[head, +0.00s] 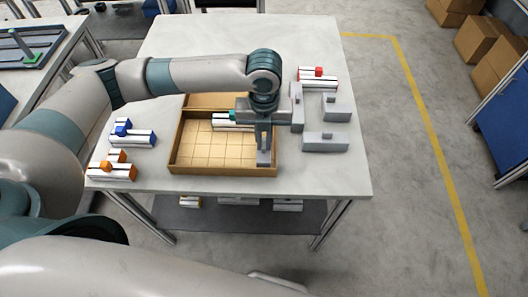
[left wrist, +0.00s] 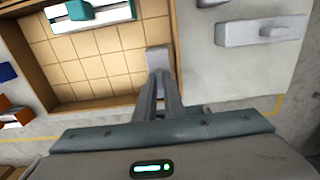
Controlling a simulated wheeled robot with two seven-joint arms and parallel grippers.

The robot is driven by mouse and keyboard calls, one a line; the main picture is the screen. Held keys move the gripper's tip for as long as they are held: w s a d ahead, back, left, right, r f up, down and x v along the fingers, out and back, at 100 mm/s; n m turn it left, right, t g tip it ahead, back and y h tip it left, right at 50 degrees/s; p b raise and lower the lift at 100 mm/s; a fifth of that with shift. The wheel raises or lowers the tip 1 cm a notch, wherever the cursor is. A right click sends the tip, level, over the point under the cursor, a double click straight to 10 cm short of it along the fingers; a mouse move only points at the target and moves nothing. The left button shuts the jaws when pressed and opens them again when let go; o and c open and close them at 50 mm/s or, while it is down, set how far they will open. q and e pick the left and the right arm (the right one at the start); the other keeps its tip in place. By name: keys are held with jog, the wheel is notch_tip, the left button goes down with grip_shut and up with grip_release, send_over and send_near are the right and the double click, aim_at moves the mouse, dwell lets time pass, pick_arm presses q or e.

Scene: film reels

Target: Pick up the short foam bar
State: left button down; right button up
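My left gripper (head: 264,148) points down over the right front part of a shallow wooden tray (head: 222,171). Its fingers are close together on a small grey foam bar (head: 264,160), which also shows at the fingertips in the left wrist view (left wrist: 157,57). I cannot tell whether this bar touches the tray floor. Other grey foam bars lie right of the tray: one (head: 325,142) in front, a shorter-looking one (head: 336,108) behind it, and an upright-lying one (head: 297,112) beside the gripper. My right gripper is not in view.
A white block with a teal knob (head: 228,121) is in the tray's back part. Similar blocks with blue (head: 128,138) and orange (head: 112,172) knobs are left of the tray, and a red-knobbed one (head: 318,77) is behind right. The table's front right is clear.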

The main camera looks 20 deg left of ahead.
aim_at(264, 143)
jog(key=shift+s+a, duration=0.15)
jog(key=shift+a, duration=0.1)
pick_arm(q)
jog(key=shift+r, duration=0.1)
